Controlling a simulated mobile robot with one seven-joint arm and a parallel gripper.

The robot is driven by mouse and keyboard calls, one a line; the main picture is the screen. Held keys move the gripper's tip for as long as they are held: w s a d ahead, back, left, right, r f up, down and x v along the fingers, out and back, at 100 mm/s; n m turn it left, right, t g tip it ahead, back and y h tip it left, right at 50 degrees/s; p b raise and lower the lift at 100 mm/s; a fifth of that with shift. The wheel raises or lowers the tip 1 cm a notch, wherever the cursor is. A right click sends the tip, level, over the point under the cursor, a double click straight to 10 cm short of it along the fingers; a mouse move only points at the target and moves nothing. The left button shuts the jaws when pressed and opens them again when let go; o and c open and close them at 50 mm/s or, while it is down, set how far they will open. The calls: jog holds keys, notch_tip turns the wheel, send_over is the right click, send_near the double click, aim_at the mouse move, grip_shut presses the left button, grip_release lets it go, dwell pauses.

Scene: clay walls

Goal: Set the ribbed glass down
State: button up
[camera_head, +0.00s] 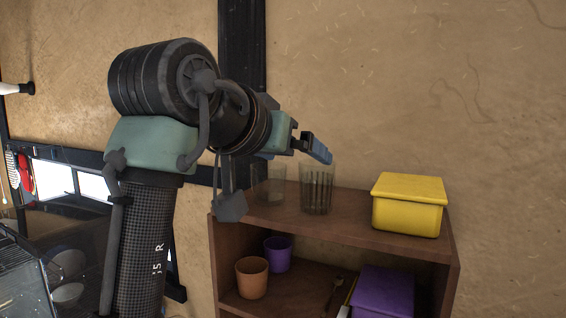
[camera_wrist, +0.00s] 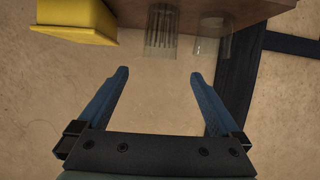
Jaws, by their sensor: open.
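The ribbed glass (camera_head: 316,192) stands upright on the top board of a brown wooden shelf (camera_head: 345,230). In the wrist view the ribbed glass (camera_wrist: 161,32) is beyond my fingertips, roughly in line with the gap between them. My gripper (camera_head: 318,149) is open, its blue fingers near the glass's rim in the head view. In the wrist view my gripper (camera_wrist: 159,73) has both fingers wide apart with nothing between them. I cannot tell the exact distance from fingertips to glass.
A plain clear glass (camera_head: 269,186) stands left of the ribbed one, partly behind my arm. A yellow lidded box (camera_head: 408,204) stands to the right, with bare board between. The lower shelf holds an orange cup (camera_head: 251,278), a purple cup (camera_head: 278,254) and a purple box (camera_head: 384,292).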

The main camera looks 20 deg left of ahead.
jog(key=s+d+r+t, duration=0.5)
jog(key=d+t, duration=0.3)
jog(key=d, duration=0.1)
jog(key=s+d+r+n+t+y, duration=0.1)
jog(key=s+t, duration=0.2)
jog(key=s, duration=0.4)
jog(key=s+d+r+n+t+y, duration=0.1)
jog(key=s+r+t+y, duration=0.1)
jog(key=s, duration=0.6)
jog(key=shift+r+t, duration=0.25)
jog(key=shift+t, duration=0.25)
